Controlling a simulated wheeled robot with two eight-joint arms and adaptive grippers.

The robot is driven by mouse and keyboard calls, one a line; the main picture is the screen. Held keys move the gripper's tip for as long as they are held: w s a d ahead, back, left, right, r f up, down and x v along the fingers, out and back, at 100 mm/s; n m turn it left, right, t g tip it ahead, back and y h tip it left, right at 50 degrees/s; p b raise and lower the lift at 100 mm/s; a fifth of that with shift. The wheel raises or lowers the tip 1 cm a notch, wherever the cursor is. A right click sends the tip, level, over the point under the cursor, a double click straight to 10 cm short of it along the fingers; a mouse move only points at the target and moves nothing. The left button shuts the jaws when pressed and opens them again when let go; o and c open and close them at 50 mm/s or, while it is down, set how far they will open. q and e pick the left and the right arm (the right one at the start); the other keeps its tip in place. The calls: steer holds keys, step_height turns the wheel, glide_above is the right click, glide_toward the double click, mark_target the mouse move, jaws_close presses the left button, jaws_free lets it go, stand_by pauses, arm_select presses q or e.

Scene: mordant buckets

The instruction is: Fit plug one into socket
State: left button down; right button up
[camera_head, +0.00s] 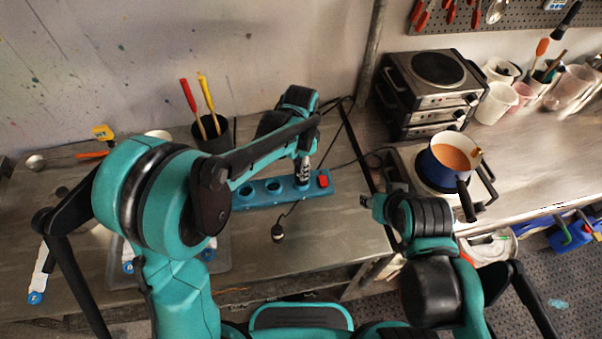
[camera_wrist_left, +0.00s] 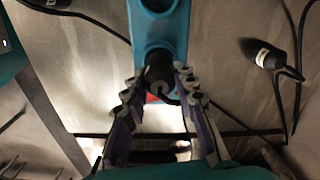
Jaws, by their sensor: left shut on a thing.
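The teal socket strip (camera_head: 258,196) lies on the metal bench, with round dark sockets and a red switch (camera_head: 323,181) at its right end. My left gripper (camera_head: 303,172) is over the strip's right end, beside the switch. In the left wrist view, its fingers are shut on a black plug (camera_wrist_left: 160,72), which is over the strip (camera_wrist_left: 160,25). The plug hides the socket beneath it, so I cannot tell whether it is seated. A second black plug (camera_head: 277,232) lies on the bench in front of the strip; it also shows in the left wrist view (camera_wrist_left: 264,56). My right gripper (camera_head: 370,202) is right of the strip, away from it.
A dark cup (camera_head: 214,138) with red- and yellow-handled tools stands behind the strip. Black cables run across the bench near it. At right are a blue pot (camera_head: 438,170) on a hot plate and stacked burners (camera_head: 432,90). Bench front of the strip is mostly clear.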

arm_select(q)
step_height(320, 180, down, 3)
steer(key=shift+w+r+b, duration=0.1)
steer(key=shift+b, duration=0.25)
steer(key=c, duration=1.2)
jaws_free()
